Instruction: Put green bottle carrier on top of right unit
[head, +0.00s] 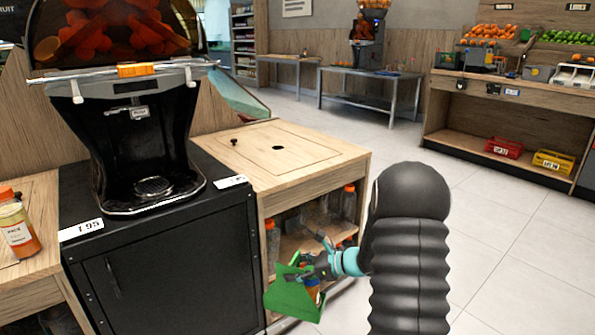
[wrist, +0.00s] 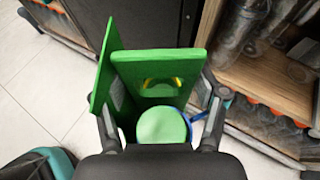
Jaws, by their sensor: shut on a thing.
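The green bottle carrier (head: 290,297) hangs in front of the open shelves of the right unit, below its top. My gripper (head: 318,265) is shut on it from the upper right. In the wrist view my gripper's fingers (wrist: 160,105) stand on either side of the carrier (wrist: 152,62), whose green panels and pale green round part show between them. Something orange and dark shows inside the carrier in the head view; I cannot tell what exactly. The right unit (head: 330,158) is a wooden cabinet with a flat top, a dark round hole and a small dark knob.
A black juicer (head: 145,150) stands on a black cabinet (head: 175,265) left of the right unit. Bottles (head: 349,203) stand on the unit's shelves, close to the carrier. A price card (head: 231,181) lies at the black cabinet's edge. The tiled floor (head: 480,235) at right is clear.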

